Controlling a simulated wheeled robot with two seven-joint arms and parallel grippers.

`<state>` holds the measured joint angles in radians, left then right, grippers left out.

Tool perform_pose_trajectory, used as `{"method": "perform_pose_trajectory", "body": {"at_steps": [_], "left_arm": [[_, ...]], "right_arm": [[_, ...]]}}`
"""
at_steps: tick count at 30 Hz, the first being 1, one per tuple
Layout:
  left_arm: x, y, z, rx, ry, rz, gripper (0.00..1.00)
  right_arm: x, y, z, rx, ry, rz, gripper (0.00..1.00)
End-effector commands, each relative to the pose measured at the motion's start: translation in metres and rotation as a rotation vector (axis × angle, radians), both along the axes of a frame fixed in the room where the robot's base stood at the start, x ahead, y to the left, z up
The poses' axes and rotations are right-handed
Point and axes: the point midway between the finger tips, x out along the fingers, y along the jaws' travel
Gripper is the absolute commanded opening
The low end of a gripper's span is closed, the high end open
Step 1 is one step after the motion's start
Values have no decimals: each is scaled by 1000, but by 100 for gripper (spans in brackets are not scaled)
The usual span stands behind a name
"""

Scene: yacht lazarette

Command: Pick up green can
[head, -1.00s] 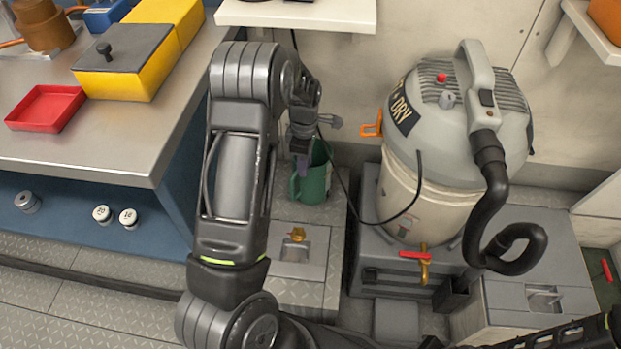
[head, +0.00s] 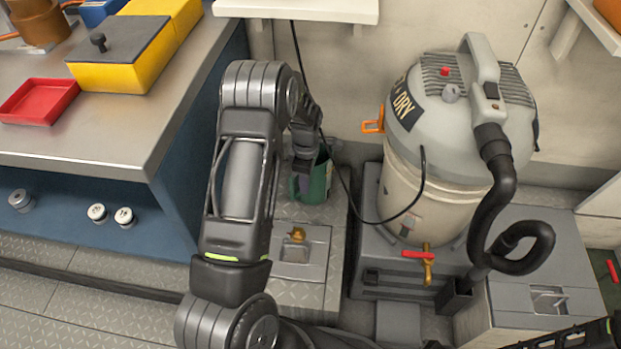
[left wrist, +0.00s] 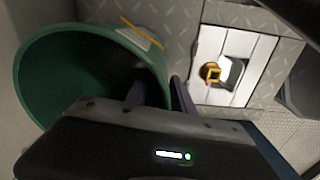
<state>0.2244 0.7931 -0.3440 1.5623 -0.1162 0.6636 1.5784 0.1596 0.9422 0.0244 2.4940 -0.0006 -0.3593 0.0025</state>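The green can (head: 320,182) stands upright and open-topped on the grey deck beside the blue bench, partly hidden behind my left gripper (head: 303,184). In the left wrist view the can (left wrist: 45,72) fills the left side, with its mouth toward the camera. My left gripper's two fingers (left wrist: 160,98) are apart, one over the can's opening and one outside its wall, with the rim between them. A gap shows between the fingers, and whether either touches the wall is unclear. Part of my right arm shows at the lower right of the head view; its gripper is out of view.
A large wet/dry vacuum (head: 445,130) with a black hose stands right of the can on a grey box. A black cable (head: 345,190) hangs close to my left gripper. The bench (head: 150,135) is at left, with a red tray (head: 38,102) and a yellow box (head: 125,62).

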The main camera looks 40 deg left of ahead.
Motion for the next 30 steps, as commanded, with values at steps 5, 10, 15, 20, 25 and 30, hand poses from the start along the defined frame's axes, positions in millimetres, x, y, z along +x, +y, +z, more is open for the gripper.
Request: {"method": "perform_pose_trajectory", "body": {"at_steps": [5, 10, 15, 20, 25, 30], "left_arm": [[1, 1, -6, 1, -3, 0, 29], [1, 1, -6, 1, -2, 0, 29], [0, 0, -6, 1, -2, 0, 29], [0, 0, -6, 1, -2, 0, 29], [0, 0, -6, 1, -2, 0, 16], [0, 0, -6, 1, -2, 0, 2]], "right_arm": [[1, -1, -2, -1, -1, -2, 0], [1, -1, -1, -1, -1, -2, 0], [1, -1, -1, -1, -1, -2, 0], [1, -1, -1, -1, -1, -2, 0], [1, -1, -1, -1, -1, -2, 0], [1, -1, -1, -1, -1, -2, 0]]}}
